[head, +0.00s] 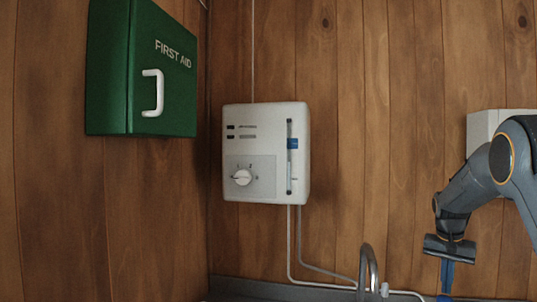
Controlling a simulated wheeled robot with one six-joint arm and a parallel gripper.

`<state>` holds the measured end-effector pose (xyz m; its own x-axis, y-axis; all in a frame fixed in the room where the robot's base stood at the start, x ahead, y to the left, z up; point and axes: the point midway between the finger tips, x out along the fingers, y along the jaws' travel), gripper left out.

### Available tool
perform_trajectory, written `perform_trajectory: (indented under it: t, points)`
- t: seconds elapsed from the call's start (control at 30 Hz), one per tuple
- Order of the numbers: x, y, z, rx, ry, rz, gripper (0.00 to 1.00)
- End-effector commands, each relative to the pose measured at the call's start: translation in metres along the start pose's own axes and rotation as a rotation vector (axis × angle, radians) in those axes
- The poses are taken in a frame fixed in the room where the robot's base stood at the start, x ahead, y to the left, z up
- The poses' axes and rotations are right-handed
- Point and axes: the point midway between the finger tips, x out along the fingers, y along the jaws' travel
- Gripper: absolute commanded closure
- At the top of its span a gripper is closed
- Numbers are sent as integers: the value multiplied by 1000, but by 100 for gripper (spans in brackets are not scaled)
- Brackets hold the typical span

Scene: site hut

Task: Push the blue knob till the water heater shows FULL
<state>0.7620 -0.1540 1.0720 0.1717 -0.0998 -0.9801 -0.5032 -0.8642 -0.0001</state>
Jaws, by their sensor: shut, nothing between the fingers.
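The water heater (232,191) is a white box on the wooden wall, in the middle of the head view. Its blue knob (292,143) sits in the upper half of a vertical slot on the right side of the heater's front. The marks beside the slot and the small dark windows at the upper left are too small to read. My gripper (445,290) is at the lower right, pointing down, with its blue fingers shut and empty. It is well to the right of the heater and below it, apart from the knob.
A green first aid box (107,70) with a white handle hangs at the upper left. Pipes (290,245) run down from the heater towards a curved metal tap (369,265). Bare wall lies between heater and arm.

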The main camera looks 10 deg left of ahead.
Motion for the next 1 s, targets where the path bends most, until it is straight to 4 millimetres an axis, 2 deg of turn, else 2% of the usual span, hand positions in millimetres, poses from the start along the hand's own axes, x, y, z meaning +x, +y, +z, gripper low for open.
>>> perform_trajectory:
  t: [0.77,1.0]
  points:
    - [45,0,9,0,-2,1,100]
    - [42,0,9,0,-1,1,100]
